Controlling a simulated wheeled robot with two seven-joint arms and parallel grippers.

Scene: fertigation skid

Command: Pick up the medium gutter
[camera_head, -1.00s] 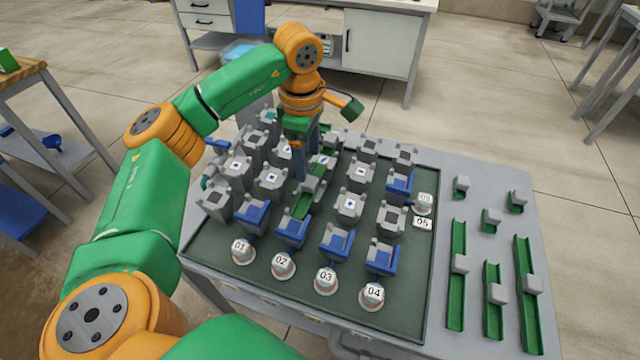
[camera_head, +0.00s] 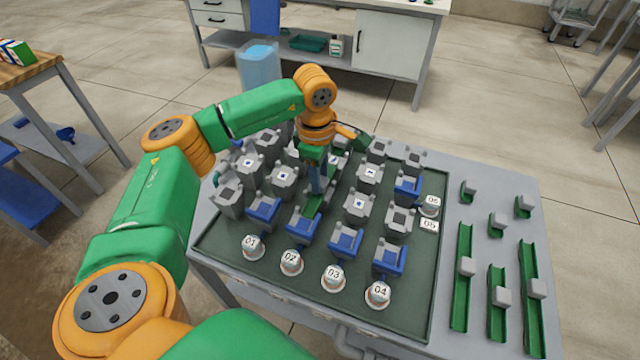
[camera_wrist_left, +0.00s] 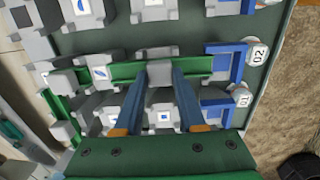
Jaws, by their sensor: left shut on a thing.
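My left gripper (camera_head: 316,190) points down among the grey and blue blocks on the dark green board (camera_head: 400,315). In the left wrist view its two blue-grey fingers (camera_wrist_left: 160,72) are shut on the grey block at the middle of a green gutter (camera_wrist_left: 115,74). In the head view only part of the gutter (camera_head: 312,205) shows below the fingers. Whether it touches the blocks under it is hidden. My right gripper is out of view.
Three long green gutters of differing length (camera_head: 463,295) lie on the grey table right of the board, with three short green pieces (camera_head: 497,226) behind them. Numbered white cups (camera_head: 333,278) line the board's front edge. Blocks stand close around my left gripper.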

